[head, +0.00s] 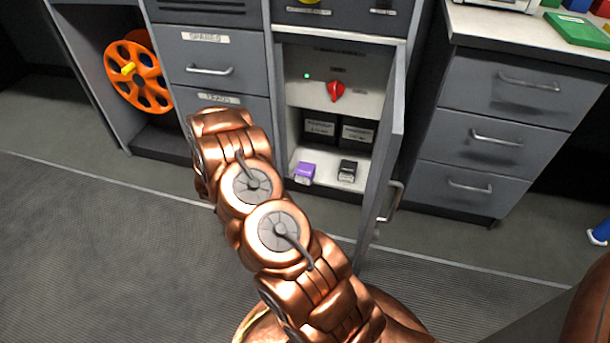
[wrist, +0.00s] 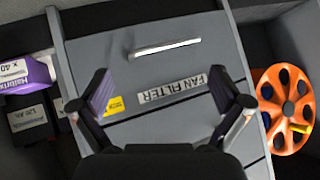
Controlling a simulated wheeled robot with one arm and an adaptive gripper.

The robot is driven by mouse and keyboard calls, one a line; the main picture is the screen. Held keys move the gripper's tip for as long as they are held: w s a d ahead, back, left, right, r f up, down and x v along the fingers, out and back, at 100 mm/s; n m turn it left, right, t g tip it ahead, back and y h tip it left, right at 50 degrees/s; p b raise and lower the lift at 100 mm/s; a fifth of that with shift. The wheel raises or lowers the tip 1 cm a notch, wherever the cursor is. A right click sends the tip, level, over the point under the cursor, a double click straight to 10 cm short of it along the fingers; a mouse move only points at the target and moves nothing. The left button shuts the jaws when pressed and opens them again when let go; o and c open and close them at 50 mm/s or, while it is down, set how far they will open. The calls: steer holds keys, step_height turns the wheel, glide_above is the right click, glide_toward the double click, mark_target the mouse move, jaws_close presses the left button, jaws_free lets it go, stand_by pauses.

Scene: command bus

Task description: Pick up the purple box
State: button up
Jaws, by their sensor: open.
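The purple box (head: 305,173) sits at the front left of the open cabinet's bottom shelf (head: 328,188) in the head view, beside a small black box (head: 347,171). In the wrist view the purple box (wrist: 30,75) is at the far left, with a white label, partly cut off by the frame edge. My gripper (wrist: 162,92) is open and empty in the wrist view, with its fingers apart in front of a grey drawer front labelled "FAN FILTER". The purple box is outside the fingers, to their left. In the head view my arm hides the fingers.
The cabinet door (head: 385,165) stands open on the right of the shelf. Dark boxes (head: 338,128) stand behind the purple box, under a red knob (head: 335,91). An orange reel (head: 138,77) is at left. Grey drawers (head: 500,135) stand at right. The floor in front is clear.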

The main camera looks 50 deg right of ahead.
steer(key=s+d+f+m+h, duration=0.1)
steer(key=s+d+f+h, duration=0.15)
steer(key=d, duration=0.35)
steer(key=s+d+f+m+h, duration=0.1)
steer(key=s+d+f+h, duration=0.15)
steer(key=d+f, duration=0.2)
steer(key=h+b, duration=0.2)
steer(key=h, duration=0.3)
glide_toward(305, 168)
steer(key=shift+w+d+f, duration=0.25)
steer(key=shift+w+d, duration=0.35)
steer(key=shift+w, duration=0.3)
steer(key=shift+s+d+r, duration=0.1)
steer(key=shift+s+d, duration=0.1)
steer(key=shift+s, duration=0.1)
steer(key=shift+d+g, duration=0.3)
steer(key=shift+d, duration=0.25)
steer(key=shift+b+x, duration=1.6)
steer(key=shift+x, duration=1.85)
steer(key=shift+w+r, duration=0.1)
steer(key=shift+r, duration=0.1)
steer(key=c, duration=1.3)
steer(key=shift+c, duration=0.2)
